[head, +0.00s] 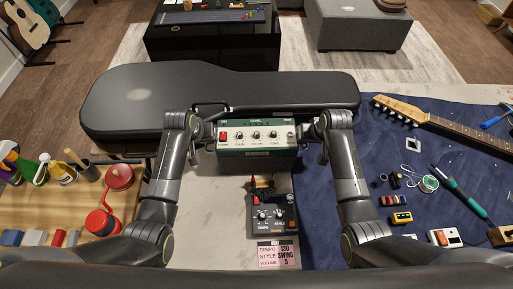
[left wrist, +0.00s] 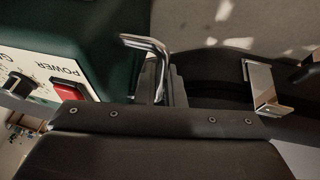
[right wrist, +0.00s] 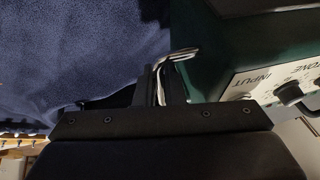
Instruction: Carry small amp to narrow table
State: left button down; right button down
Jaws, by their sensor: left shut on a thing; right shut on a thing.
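The small amp (head: 257,160) is a dark green box with a pale control panel, a red power switch and several knobs. It is upright at the middle of the pale workbench, in front of the guitar case. My left gripper (head: 206,136) is shut on the metal handle (left wrist: 150,45) at its left side. My right gripper (head: 311,133) is shut on the matching handle (right wrist: 178,54) at its right side. I cannot tell whether its base touches the bench. I cannot tell which surface is the narrow table.
A black guitar case (head: 210,92) lies behind the amp. A small pedal-like box (head: 273,215) and a tempo card (head: 279,254) lie in front. A blue mat (head: 415,160) with a guitar neck and tools is on the right.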

dwell(0.4)
pick_arm(q)
jog(key=shift+w+r, duration=0.2)
jog(key=shift+w, duration=0.05)
pick_arm(e)
jog(key=shift+w+r, duration=0.2)
jog(key=shift+w, duration=0.05)
pick_arm(q)
jog(key=shift+r+p, duration=0.2)
jog(key=shift+p, duration=0.15)
pick_arm(e)
jog(key=shift+r, duration=0.2)
